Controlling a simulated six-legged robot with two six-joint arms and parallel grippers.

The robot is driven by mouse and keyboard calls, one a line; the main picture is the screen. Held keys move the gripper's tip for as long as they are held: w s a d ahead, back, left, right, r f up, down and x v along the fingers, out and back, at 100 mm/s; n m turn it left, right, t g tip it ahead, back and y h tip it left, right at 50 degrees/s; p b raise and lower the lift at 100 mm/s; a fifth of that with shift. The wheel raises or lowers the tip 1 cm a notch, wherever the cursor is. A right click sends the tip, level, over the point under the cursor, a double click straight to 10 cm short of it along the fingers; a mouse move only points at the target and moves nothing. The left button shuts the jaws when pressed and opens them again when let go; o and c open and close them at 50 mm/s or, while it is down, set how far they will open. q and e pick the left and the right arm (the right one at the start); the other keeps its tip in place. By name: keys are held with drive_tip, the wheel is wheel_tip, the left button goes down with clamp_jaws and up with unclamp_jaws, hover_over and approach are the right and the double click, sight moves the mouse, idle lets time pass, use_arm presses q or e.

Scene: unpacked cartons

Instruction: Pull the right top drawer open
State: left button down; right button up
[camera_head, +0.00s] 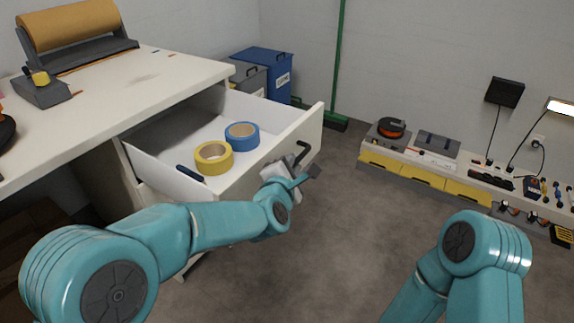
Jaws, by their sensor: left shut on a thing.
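The top drawer (262,165) of the white desk (150,75) stands open, pulled well out from under the desktop. A roll of yellow tape (213,158), a roll of blue tape (242,136) and a dark slim item (190,174) lie inside it. My left gripper (302,168) is at the drawer's front, shut on the dark drawer handle (303,152); its fingers are partly hidden. My right arm (470,260) is at the lower right, and its gripper does not show.
Blue and grey bins (262,70) stand behind the desk. A low bench (430,165) with yellow drawers and tools runs along the right wall. A green broom (338,70) leans at the back. The grey floor (350,240) between is clear.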

use_arm(q)
drive_tip(key=shift+f, duration=0.1)
drive_tip(key=c, duration=1.4)
unclamp_jaws()
drive_tip(key=shift+s+a+r, duration=0.15)
drive_tip(key=shift+s+r, duration=0.05)
drive_tip(key=shift+s, duration=0.3)
drive_tip(key=p+v, duration=0.2)
drive_tip(key=v, duration=1.3)
drive_tip(key=shift+s, duration=0.15)
